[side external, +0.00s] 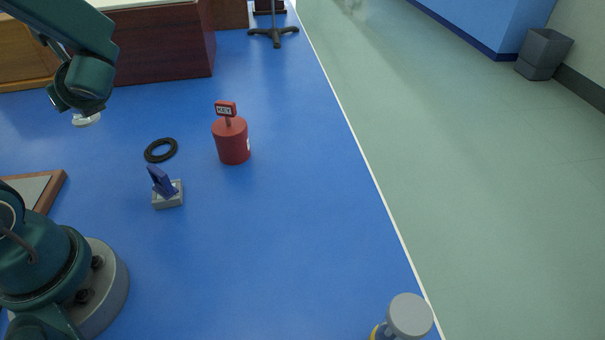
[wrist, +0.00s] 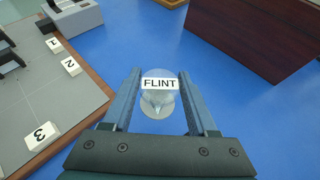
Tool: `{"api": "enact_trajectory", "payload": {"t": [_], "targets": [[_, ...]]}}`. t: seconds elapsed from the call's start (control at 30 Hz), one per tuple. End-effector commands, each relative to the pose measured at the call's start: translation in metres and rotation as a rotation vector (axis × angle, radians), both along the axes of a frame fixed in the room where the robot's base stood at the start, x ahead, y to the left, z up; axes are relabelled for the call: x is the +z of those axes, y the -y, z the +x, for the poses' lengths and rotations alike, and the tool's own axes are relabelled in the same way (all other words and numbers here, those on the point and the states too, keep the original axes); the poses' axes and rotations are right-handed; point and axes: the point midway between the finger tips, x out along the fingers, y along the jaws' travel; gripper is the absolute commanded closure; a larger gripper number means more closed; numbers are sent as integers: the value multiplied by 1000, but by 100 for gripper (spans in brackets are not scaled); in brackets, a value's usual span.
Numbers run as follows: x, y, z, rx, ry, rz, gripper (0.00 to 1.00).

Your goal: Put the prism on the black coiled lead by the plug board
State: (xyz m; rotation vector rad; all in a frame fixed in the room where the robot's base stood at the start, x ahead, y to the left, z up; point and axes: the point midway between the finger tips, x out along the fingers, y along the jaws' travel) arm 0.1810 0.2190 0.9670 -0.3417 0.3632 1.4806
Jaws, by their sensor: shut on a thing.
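A prism with a white FLINT label (wrist: 160,84) and a pale round base sits between the fingers of my gripper (wrist: 160,100) in the wrist view. My gripper is shut on it. In the side view, the prism's pale base (side external: 87,120) shows just below my gripper (side external: 80,108), at the upper left; the fingers are hardly visible there. The black coiled lead (side external: 147,152) lies as a flat ring on the blue bench, to the right of and nearer than my gripper. The wood-framed plug board (side external: 58,188) is at the left edge; its numbered plates show in the wrist view (wrist: 50,85).
A red cylinder with a KEY sign (side external: 231,142) stands right of the lead. A small grey block with an upright blue piece (side external: 168,199) is just in front of it. Dark wooden boxes (side external: 150,45) stand behind. A grey-topped container (side external: 408,315) is at front right. Bench between is clear.

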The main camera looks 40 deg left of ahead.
Motion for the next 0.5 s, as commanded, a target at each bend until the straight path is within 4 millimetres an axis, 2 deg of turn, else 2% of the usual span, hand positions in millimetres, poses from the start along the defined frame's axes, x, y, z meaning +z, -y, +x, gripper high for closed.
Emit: {"api": "enact_trajectory", "payload": {"t": [0.5], "targets": [[-51,38,74,0,-1,1,100]]}}
